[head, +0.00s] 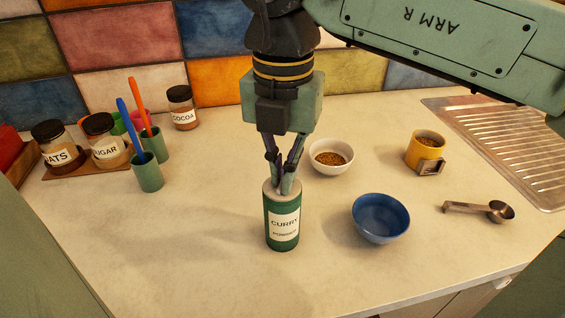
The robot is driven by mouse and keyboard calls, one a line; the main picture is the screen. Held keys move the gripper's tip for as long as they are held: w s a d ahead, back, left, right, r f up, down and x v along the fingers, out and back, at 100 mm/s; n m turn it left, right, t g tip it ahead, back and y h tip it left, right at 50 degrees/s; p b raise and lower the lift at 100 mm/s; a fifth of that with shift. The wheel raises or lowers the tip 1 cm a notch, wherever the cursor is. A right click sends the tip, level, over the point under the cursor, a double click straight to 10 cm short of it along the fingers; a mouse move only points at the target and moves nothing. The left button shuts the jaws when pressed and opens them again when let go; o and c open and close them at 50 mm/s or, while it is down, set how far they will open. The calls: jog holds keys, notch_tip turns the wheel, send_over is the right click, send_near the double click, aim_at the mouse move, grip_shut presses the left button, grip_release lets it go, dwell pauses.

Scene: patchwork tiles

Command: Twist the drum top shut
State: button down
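The drum (283,230) is an upright green cylinder with a white label reading CURRY, standing on the pale counter. Its top (270,187) is a light grey disc on the upper end; I cannot tell how tightly it sits. My gripper (284,188) points down from above, with its fingertips close together at the middle of the top. The fingers hide the middle of the top. I cannot tell whether they are closed on a small grip there or only near it.
A blue bowl (380,218) stands close on the right, and a white bowl (331,157) of brown grains behind. A yellow cup (426,152), a measuring scoop (480,209) and a drainer (505,140) are further right. Green cups (148,174) and jars (58,145) stand left. The front-left counter is clear.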

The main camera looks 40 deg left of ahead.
jog(key=shift+m, duration=0.3)
jog(key=shift+d+m+p, duration=0.1)
jog(key=shift+m+p, duration=0.2)
jog(key=shift+m, duration=1.1)
jog(key=m, duration=0.3)
jog(key=shift+d+m+p, duration=0.1)
jog(key=shift+m+p, duration=0.35)
jog(key=shift+m, duration=1.05)
